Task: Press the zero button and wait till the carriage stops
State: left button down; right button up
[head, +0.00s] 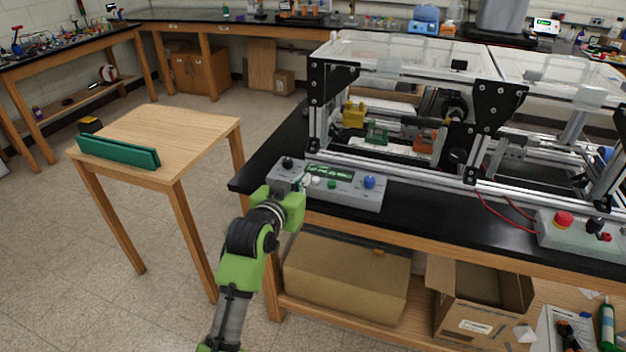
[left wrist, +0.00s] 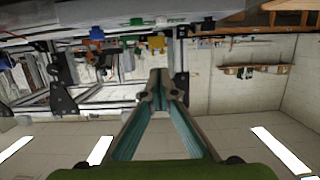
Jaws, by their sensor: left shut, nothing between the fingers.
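The grey control box (head: 345,200) sits on the black bench top in front of the extrusion frame (head: 395,172). It carries a black knob (head: 287,162), a lit green display (head: 335,172), a white button (head: 315,182), a green button (head: 331,184) and a blue knob (head: 369,182). I cannot read which button is zero. My left gripper (head: 303,183) is at the box's left part, close to the white button; I cannot tell whether it touches. In the left wrist view its shut, empty fingers (left wrist: 165,84) point toward the box (left wrist: 125,14). I cannot single out the carriage.
Inside the frame are a yellow block (head: 354,114) and green and orange parts. A second box with a red button (head: 564,220) stands right. Cardboard boxes (head: 345,278) lie on the shelf below. A small wooden table (head: 190,130) stands left, with open floor between.

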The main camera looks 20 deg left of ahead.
pick_arm(q)
jog(key=w, duration=0.1)
jog(key=p, duration=0.2)
send_over(315, 188)
notch_tip(315, 188, down, 2)
jog(key=shift+s+d+f, duration=0.1)
jog(key=shift+f, duration=0.1)
notch_tip(315, 188, down, 3)
jog(key=shift+r, duration=0.15)
jog(key=shift+f, duration=0.7)
